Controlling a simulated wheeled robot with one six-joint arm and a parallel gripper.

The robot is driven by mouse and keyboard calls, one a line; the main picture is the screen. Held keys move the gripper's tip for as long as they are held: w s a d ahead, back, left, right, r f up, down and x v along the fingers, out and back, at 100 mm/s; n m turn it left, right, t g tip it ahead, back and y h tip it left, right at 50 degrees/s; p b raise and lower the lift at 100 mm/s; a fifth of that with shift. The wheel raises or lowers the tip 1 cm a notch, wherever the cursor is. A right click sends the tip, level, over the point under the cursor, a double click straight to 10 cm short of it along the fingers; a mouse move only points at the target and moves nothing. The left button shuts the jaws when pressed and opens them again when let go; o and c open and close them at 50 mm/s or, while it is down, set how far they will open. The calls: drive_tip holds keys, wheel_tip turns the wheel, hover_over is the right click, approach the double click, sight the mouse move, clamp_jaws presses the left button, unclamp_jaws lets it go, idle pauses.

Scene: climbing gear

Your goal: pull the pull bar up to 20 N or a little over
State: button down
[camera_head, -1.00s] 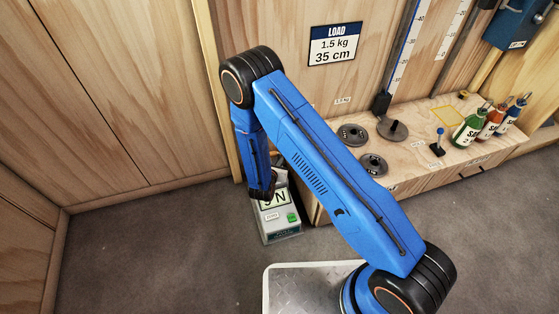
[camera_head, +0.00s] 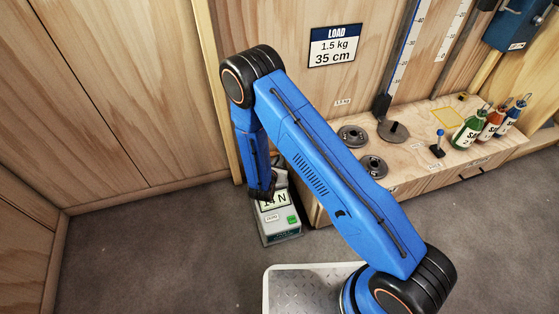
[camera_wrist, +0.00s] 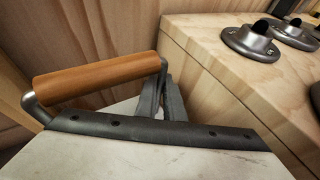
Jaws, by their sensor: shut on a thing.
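The force gauge (camera_head: 280,226) is a grey box on the floor against the bench end. Its pale display (camera_head: 276,200) reads 14 N, with the top partly covered by my wrist. The pull bar (camera_wrist: 95,80), an orange-brown cylinder with bent metal ends, fills the upper left of the wrist view. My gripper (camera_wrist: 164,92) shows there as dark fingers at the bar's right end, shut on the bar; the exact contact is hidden. In the head view my arm hides the bar and fingers.
A LOAD sign (camera_head: 335,45) hangs on the wooden wall. The bench (camera_head: 412,160) right of the gauge carries weight discs (camera_head: 372,166) and bottles (camera_head: 467,133). Its near corner is close beside my gripper. A wooden wall stands behind; the grey floor left of the gauge is clear.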

drive_tip(key=shift+f, duration=1.2)
drive_tip(key=c, duration=1.8)
unclamp_jaws()
drive_tip(key=shift+f, duration=0.1)
drive_tip(key=shift+s, duration=0.1)
drive_tip(key=v, duration=1.7)
drive_tip(key=shift+s, duration=0.1)
